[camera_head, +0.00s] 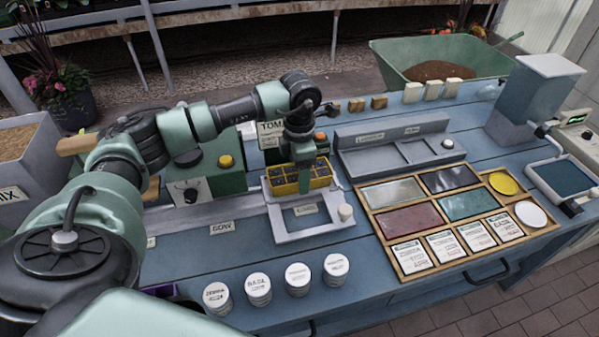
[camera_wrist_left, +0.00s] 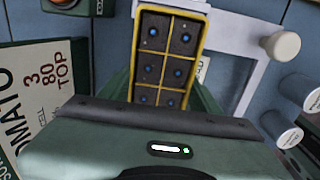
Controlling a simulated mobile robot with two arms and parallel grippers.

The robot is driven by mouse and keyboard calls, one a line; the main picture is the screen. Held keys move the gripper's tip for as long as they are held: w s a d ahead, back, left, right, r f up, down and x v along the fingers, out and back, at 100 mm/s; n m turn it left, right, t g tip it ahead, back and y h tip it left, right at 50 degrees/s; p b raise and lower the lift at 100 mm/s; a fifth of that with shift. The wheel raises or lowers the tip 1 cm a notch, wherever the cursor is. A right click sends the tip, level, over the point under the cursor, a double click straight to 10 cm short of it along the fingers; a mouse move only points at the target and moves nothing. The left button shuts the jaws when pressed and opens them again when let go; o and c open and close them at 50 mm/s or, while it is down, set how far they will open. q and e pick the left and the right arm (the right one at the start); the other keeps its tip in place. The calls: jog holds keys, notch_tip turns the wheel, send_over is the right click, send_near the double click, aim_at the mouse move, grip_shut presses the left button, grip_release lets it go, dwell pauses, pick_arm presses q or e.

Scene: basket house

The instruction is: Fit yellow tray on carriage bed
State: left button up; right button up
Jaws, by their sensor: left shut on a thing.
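The yellow tray (camera_head: 303,187) has dark cells, several with blue dots, and it also shows in the left wrist view (camera_wrist_left: 136,55). My left gripper (camera_head: 301,165) comes down over the tray from above and is shut on it. The pale grey carriage bed (camera_head: 291,236) with a white knob is an open frame just in front of and below the tray. In the left wrist view the carriage frame (camera_wrist_left: 252,28) is to the right of the tray. I cannot tell whether the tray touches the bed. The fingertips are hidden in the wrist view. My right gripper is not in view.
A control box (camera_head: 192,190) with a yellow button is left of the tray. Several labelled white jars (camera_head: 258,290) line the front edge. A wooden sorting board (camera_head: 400,270) and a grey fixture (camera_head: 395,160) are to the right. Blue bench surface is bare between them.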

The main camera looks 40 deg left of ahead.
pick_arm(q)
jog(key=o, duration=1.7)
jog(key=shift+o, duration=1.2)
jog(key=shift+r+p, duration=2.65)
jog(key=shift+r, duration=1.4)
jog(key=shift+f, duration=0.15)
